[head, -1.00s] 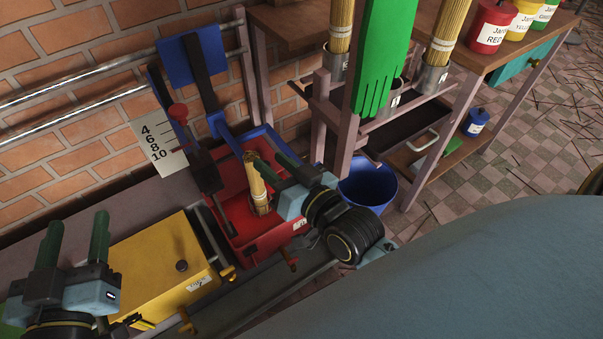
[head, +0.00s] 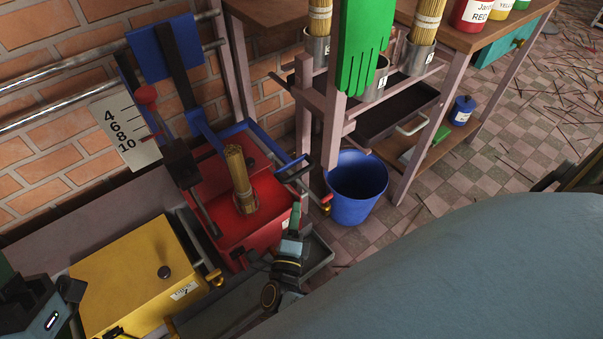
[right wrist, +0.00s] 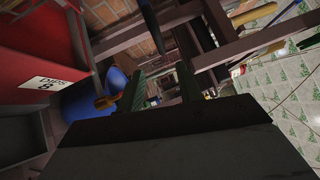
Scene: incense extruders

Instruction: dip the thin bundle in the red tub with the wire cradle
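The red tub (head: 235,215) stands below the brick wall. The thin tan bundle (head: 238,170) stands nearly upright at its top, its foot in a small round holder. A blue bar frame (head: 262,140) runs along the tub's back to a dark handle (head: 292,172) at the right. I cannot make out a wire cradle for certain. My right gripper (head: 293,218) is off the tub's front right corner; in the right wrist view its green fingers (right wrist: 160,85) are apart with nothing between them.
A yellow box (head: 135,270) stands left of the tub. A blue bucket (head: 357,190) is on the floor to the right, beside a wooden rack (head: 330,110) with thicker bundles in metal cups. A white number scale (head: 127,130) hangs behind. A grey tray ledge (head: 318,255) lies in front.

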